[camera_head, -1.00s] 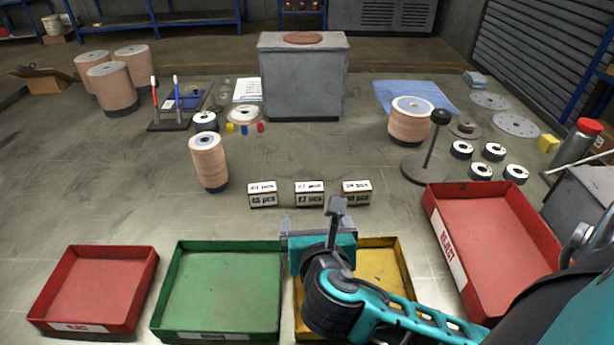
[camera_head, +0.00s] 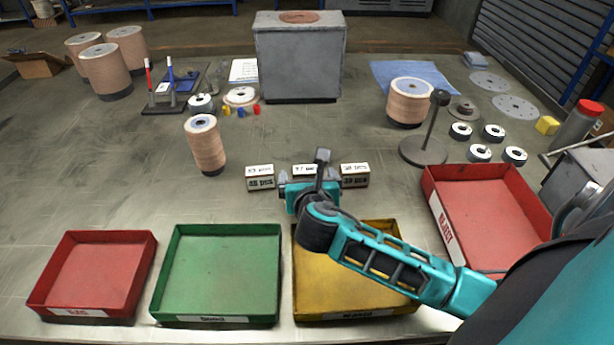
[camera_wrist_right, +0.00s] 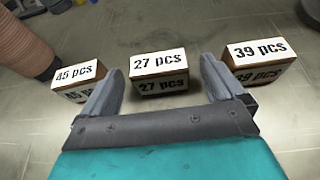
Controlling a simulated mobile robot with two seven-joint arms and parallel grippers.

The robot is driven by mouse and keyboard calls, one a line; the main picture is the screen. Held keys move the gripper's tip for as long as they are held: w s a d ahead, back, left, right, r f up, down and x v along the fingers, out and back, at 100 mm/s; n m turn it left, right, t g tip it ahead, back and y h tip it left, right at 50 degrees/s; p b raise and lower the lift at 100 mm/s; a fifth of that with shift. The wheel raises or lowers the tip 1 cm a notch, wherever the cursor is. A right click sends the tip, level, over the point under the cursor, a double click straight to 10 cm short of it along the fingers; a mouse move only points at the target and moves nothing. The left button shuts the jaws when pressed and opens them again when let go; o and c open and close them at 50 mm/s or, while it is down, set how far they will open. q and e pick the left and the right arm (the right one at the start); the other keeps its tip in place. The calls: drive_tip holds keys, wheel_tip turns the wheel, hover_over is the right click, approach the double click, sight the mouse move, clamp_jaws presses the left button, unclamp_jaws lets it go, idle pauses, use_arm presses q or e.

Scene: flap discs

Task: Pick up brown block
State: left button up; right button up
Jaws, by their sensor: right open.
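Three small brown blocks with white labels stand in a row on the table. In the right wrist view they read "45 pcs" on the left block (camera_wrist_right: 78,78), "27 pcs" on the middle block (camera_wrist_right: 158,72) and "39 pcs" on the right block (camera_wrist_right: 260,62). In the head view the left block (camera_head: 260,177) and right block (camera_head: 355,175) show clearly; the middle block (camera_head: 304,170) is partly hidden by my right gripper (camera_head: 305,185). My right gripper is open and empty, and its fingers (camera_wrist_right: 165,90) point at the middle block from the near side. My left gripper is not in view.
Red (camera_head: 60,270), green (camera_head: 165,275) and yellow (camera_head: 300,290) trays line the near edge, with a larger red tray (camera_head: 430,195) at right. A disc stack (camera_head: 206,148) stands left of the blocks. A post stand (camera_head: 423,150) stands right, beyond them.

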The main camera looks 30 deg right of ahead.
drive_tip(key=shift+x, duration=0.8)
drive_tip(key=shift+c, duration=0.3)
drive_tip(key=c, duration=1)
drive_tip(key=shift+r, duration=0.2)
